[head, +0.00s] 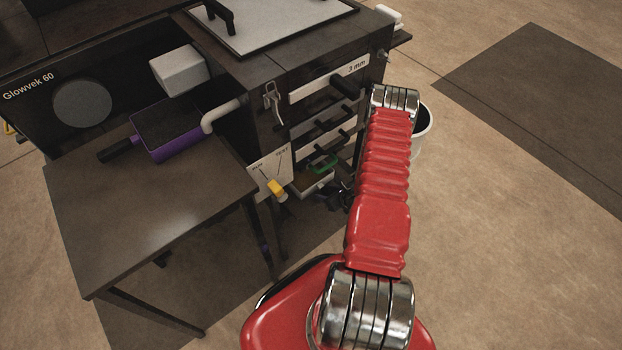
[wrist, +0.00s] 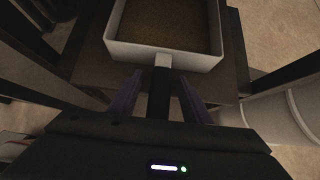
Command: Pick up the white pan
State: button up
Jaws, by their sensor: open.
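In the wrist view the white pan (wrist: 118,50) is at the top, a rectangular pan with brown grainy material inside. It rests on a dark surface. Its short white stub and black handle (wrist: 160,94) point toward me. My gripper (wrist: 158,92) is open, with one finger on each side of the handle. I cannot tell whether either finger touches it. In the head view my red arm reaches down beside the press, and I cannot make out the white pan or the gripper's fingertips clearly.
A white bucket (wrist: 289,108) stands right of the gripper; it shows partly behind my arm in the head view (head: 424,125). The dark press (head: 280,75) has several drawers. A purple pan (head: 166,130) sits at a dark table (head: 150,215). Floor at right is clear.

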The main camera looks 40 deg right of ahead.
dwell(0.3)
grip_shut()
dwell(0.4)
